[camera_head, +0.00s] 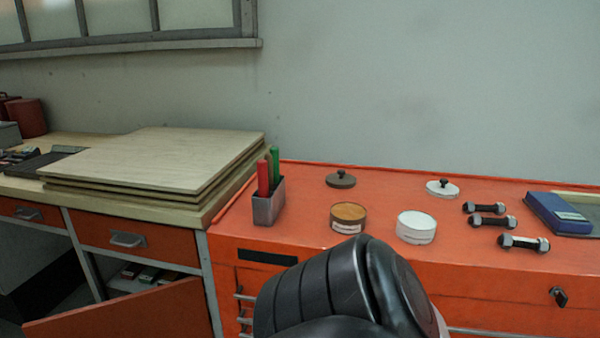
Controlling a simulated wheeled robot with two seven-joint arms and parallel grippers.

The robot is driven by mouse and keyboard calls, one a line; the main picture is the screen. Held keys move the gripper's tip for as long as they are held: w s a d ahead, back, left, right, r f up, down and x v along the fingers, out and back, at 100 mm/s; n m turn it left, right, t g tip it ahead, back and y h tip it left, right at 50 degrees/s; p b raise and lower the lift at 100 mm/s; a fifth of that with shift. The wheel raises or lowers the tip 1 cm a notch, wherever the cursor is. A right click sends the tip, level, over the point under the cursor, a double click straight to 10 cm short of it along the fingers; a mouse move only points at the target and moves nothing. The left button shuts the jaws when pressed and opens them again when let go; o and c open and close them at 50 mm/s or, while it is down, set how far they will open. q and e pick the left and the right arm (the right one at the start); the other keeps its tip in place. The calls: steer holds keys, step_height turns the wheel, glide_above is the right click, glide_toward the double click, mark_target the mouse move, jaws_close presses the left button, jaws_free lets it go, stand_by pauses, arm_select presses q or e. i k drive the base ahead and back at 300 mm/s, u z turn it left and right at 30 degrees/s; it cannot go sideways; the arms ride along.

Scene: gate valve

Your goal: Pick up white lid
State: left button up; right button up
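The white lid (442,189) lies flat at the back of the orange cabinet top (390,185), with a small dark knob upward. A white round container (416,228) stands in front of it, apart from it. A dark brown lid (340,179) with a knob lies to the left, behind a round container with a brown top (348,217). A black segmented arm part of mine rises at the bottom centre, in front of the cabinet. Neither of my grippers shows in the head view.
Several dark bolts with light ends (523,243) lie right of the white container. A blue box or book (557,213) lies further right. A grey holder (269,204) with red and green handles stands at the left edge. Stacked boards (150,165) lie on the left bench.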

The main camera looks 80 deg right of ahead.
mark_target(441, 189)
steer(key=k, duration=1.25)
steer(key=z, duration=0.3)
